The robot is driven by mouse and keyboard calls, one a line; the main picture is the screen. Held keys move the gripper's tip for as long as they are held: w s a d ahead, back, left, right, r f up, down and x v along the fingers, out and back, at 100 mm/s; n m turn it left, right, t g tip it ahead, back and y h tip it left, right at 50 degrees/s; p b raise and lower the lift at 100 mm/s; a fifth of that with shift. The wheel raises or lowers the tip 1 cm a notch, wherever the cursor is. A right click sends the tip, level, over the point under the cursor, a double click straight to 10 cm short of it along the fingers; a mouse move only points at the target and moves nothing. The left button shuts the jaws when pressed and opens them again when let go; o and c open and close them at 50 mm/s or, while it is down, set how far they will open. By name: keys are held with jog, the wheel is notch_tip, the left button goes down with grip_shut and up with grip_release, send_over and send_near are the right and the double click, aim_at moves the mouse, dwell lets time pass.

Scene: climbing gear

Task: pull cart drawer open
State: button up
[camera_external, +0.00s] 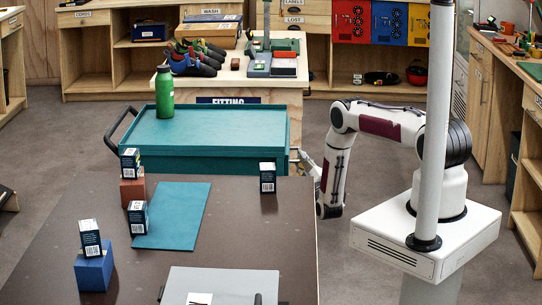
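The teal cart (240,131) stands behind the dark table, with a black push handle (121,128) at its left end. Its lower part is hidden by the table, and no drawer front shows clearly. My gripper (304,160) is low at the cart's right end, close to its corner. I cannot tell whether it touches the cart or a drawer handle. The fingers are small and partly hidden, so their opening is unclear.
A green bottle (165,92) stands on the cart top. The dark table (230,230) in front holds several small boxes, a teal mat (172,216), a blue block (94,268) and a grey board (222,286). A fitting bench (228,84) with shoes stands behind the cart.

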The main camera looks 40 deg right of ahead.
jog(key=shift+x, duration=1.25)
grip_shut()
